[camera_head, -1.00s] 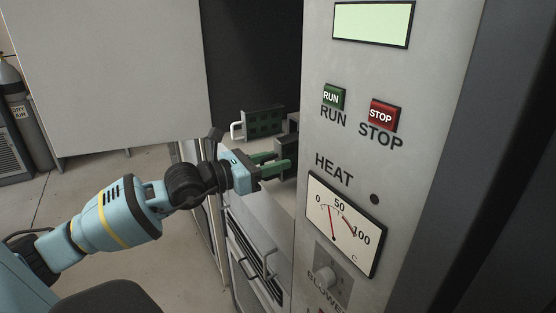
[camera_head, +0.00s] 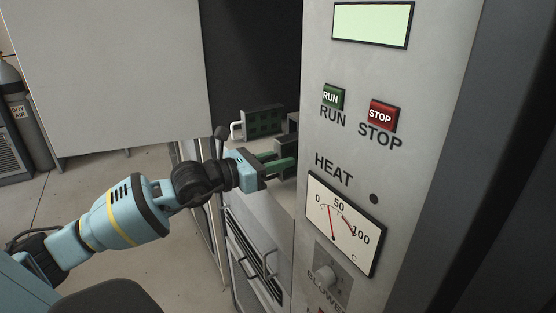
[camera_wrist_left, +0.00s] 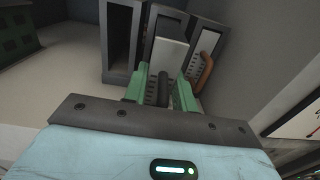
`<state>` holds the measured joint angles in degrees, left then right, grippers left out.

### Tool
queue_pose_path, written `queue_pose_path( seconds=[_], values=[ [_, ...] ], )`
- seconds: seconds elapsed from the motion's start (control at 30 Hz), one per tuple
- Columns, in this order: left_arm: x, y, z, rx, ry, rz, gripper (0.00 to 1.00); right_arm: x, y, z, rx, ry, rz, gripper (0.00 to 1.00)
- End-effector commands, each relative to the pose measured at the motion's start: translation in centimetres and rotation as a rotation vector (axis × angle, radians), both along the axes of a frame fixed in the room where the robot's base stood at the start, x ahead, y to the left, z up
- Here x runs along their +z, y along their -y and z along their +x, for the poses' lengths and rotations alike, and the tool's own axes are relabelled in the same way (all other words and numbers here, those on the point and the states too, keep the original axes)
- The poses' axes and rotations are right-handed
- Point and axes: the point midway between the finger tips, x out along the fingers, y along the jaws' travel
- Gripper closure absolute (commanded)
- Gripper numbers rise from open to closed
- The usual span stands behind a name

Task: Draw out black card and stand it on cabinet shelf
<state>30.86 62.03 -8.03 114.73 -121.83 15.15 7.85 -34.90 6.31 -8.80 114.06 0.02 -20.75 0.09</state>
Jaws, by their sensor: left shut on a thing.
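My left gripper (camera_head: 282,163), with green fingers, reaches in beside the panel. In the left wrist view the fingers (camera_wrist_left: 163,92) are shut on the black handle of a card, the black card (camera_wrist_left: 168,52). Its grey face is between the fingers, in front of a dark rack. In the head view most of the card is hidden by the gripper and the panel. The cabinet shelf (camera_head: 262,205) is the pale surface under the gripper. My right gripper is not in view.
A green card with a white handle (camera_head: 263,122) stands behind my gripper. In the wrist view an empty-looking slot (camera_wrist_left: 120,45) is left of the black card, and a card with a copper-coloured handle (camera_wrist_left: 206,70) is at right. The grey control panel (camera_head: 400,160) closes off the right.

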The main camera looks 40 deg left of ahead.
Motion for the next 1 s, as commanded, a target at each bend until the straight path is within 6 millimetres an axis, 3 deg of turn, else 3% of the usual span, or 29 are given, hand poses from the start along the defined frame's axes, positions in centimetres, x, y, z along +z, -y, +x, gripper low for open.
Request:
queue_pose_path(
  seconds=[0.4, 1.0],
  values=[
    [0.0, -0.5, -1.0, 0.001, -0.001, 0.0, 1.0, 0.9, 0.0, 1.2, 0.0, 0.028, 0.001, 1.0],
    [0.1, -1.0, -2.4, 0.0, 0.001, 0.001, 1.0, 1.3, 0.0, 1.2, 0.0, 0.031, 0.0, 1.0]
  ],
)
